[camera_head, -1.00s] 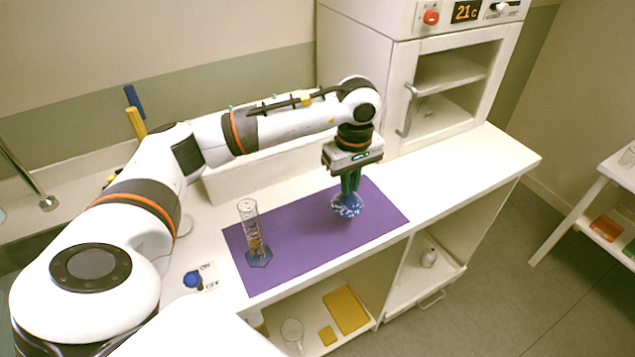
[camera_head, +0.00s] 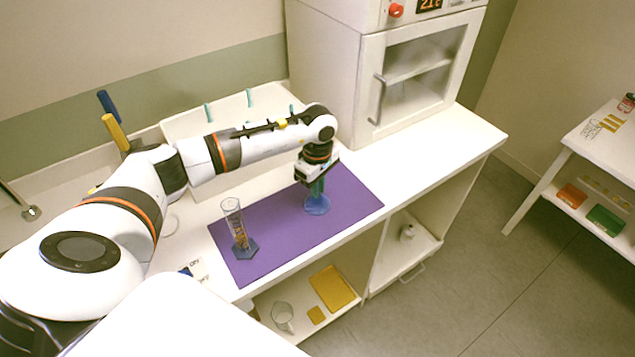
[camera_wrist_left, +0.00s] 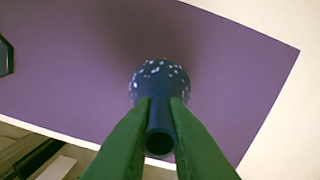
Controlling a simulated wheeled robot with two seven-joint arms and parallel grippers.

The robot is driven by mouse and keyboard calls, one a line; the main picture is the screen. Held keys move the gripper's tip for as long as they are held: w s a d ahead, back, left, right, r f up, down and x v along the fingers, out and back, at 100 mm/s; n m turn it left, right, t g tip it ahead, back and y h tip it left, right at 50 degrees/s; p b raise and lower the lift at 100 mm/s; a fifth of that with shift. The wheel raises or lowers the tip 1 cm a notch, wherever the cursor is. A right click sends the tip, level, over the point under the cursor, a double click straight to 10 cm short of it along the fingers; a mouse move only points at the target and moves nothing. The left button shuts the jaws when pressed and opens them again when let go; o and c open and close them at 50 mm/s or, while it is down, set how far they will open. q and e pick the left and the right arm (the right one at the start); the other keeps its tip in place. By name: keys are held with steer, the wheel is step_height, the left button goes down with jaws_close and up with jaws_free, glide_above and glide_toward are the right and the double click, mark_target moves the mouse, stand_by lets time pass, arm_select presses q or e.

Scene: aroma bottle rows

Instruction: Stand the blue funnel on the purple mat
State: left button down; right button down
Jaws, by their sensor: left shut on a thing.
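The blue funnel (camera_head: 317,206) is at the right part of the purple mat (camera_head: 270,225), wide mouth down and stem up. My left gripper (camera_head: 316,187) points down from above and is shut on its stem. In the left wrist view the funnel (camera_wrist_left: 160,85) sits between the green fingers (camera_wrist_left: 160,120), with pale specks around its cone. The purple mat (camera_wrist_left: 70,80) fills the background there. I cannot tell for certain whether the funnel's rim touches the mat. My right gripper is not in view.
A graduated cylinder (camera_head: 238,228) with a blue hexagonal foot stands on the mat's left part. A white cabinet (camera_head: 335,75) stands behind at the right. Open shelves below the counter hold a yellow tray (camera_head: 332,288) and a beaker (camera_head: 283,316). A side table (camera_head: 580,145) is far right.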

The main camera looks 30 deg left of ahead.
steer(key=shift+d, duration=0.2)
arm_select(q)
steer(key=shift+f, duration=0.15)
steer(key=c, duration=1.4)
jaws_free()
steer(key=shift+c, duration=0.2)
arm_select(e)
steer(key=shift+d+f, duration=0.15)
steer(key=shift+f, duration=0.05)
